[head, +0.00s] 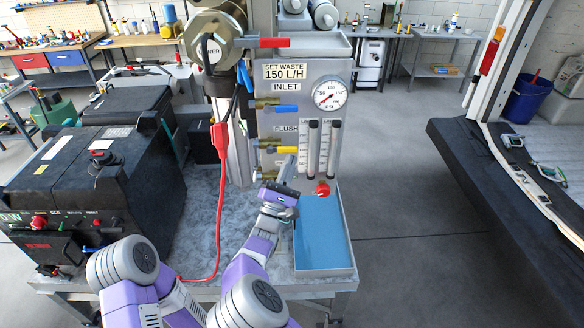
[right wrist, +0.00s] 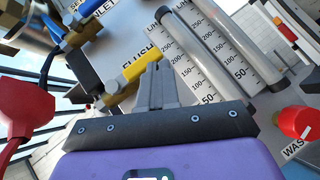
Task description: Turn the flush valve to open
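The flush valve has a yellow lever handle (head: 286,150) under the FLUSH label on the grey panel. The handle lies roughly crosswise, pointing right from its brass body. It also shows in the right wrist view (right wrist: 142,65), just beyond my fingertips. My right gripper (head: 287,163) is just below and in front of the handle, with its fingers together. In the right wrist view my right gripper (right wrist: 156,72) overlaps the handle's lower edge; whether they touch is not clear. No object shows between the fingers. My left gripper is not in view.
A blue inlet handle (head: 285,108) and a red upper handle (head: 268,42) sit above. Two flow tubes (head: 322,150) and a red knob (head: 322,189) stand close right. A blue tray (head: 320,235) lies below. A red cable (head: 218,205) hangs left.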

